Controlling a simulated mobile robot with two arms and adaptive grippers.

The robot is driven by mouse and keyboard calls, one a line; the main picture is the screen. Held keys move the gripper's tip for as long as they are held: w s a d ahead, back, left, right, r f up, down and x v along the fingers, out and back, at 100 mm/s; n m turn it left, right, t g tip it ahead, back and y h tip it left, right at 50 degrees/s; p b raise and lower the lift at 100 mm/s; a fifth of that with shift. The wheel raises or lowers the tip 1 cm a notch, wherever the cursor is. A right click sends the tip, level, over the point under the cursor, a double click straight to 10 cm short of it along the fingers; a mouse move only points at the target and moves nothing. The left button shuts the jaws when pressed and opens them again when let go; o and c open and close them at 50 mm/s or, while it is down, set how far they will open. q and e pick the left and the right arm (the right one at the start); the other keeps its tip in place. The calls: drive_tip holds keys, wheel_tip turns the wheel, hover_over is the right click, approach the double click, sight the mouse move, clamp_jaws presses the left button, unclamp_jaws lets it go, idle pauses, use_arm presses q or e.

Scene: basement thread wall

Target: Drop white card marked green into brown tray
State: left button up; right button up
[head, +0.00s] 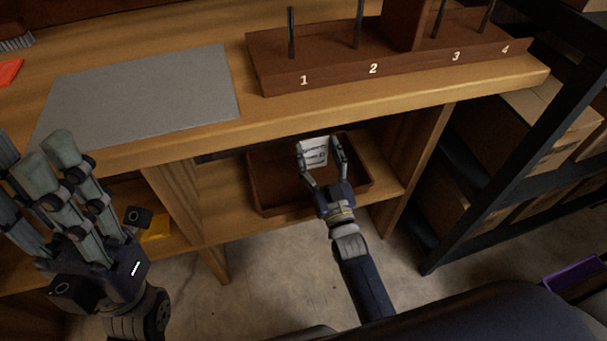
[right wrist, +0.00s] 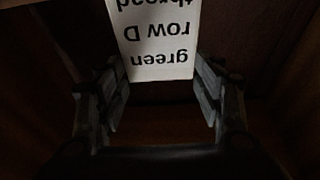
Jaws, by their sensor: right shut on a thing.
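The white card (right wrist: 157,42) carries dark print in the right wrist view, upside down, reading "green", "row D" and "thread". In the head view the card (head: 313,151) is at the fingertips of my right gripper (head: 322,165). My right gripper is shut on the card, and its fingers (right wrist: 160,100) flank it in the right wrist view. The brown tray (head: 268,188) sits on the lower shelf under the table. The card and fingertips are over the tray's inside. My left gripper (head: 45,160) is raised at the left, open and empty.
The table's front edge (head: 350,115) overhangs the tray. A wooden post (head: 178,195) stands left of it. On top are a grey mat (head: 140,95) and a brown rack (head: 285,82) with numbered pegs. Dark shelving with cardboard boxes (head: 550,125) stands at the right.

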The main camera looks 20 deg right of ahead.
drive_tip(key=shift+f, duration=0.1)
drive_tip(key=o, duration=0.8)
drive_tip(key=shift+o, duration=0.2)
drive_tip(key=v, duration=1.2)
